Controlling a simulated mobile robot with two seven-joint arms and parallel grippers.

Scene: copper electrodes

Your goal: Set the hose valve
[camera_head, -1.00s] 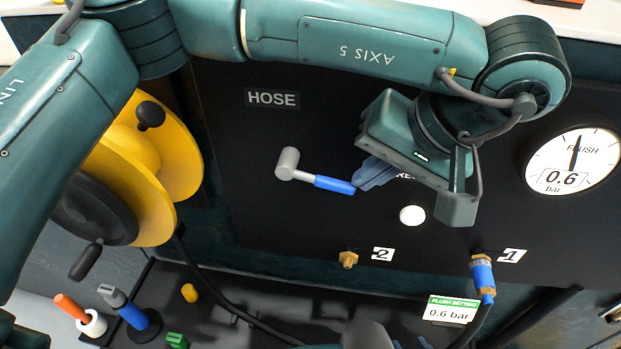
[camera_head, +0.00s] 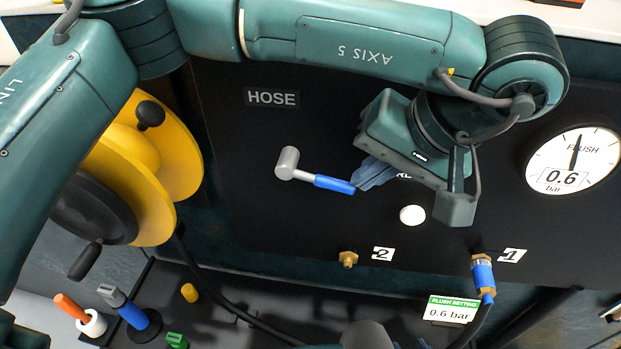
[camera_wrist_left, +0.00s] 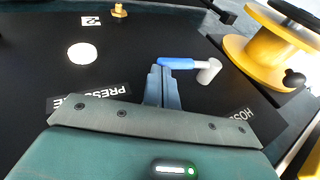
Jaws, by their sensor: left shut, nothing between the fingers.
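The hose valve handle has a grey hub (camera_head: 288,160) and a blue lever (camera_head: 334,184) pointing right and slightly down, below the HOSE label (camera_head: 272,98) on the black panel. My left gripper (camera_head: 362,181) is shut and empty, its fingertips at the lever's free end. In the left wrist view the shut fingers (camera_wrist_left: 160,78) stand beside the blue lever (camera_wrist_left: 178,63); whether they touch it I cannot tell. The round gauge (camera_head: 573,160) reads 0.6 bar, and the flush setting card (camera_head: 452,310) also shows 0.6 bar.
A yellow hose reel (camera_head: 165,165) stands at the left. Brass fitting 2 (camera_head: 348,259) is bare; a blue hose connector (camera_head: 482,275) sits on fitting 1. A white round button (camera_head: 412,215) is below my left gripper. Several small items stand on the lower left shelf.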

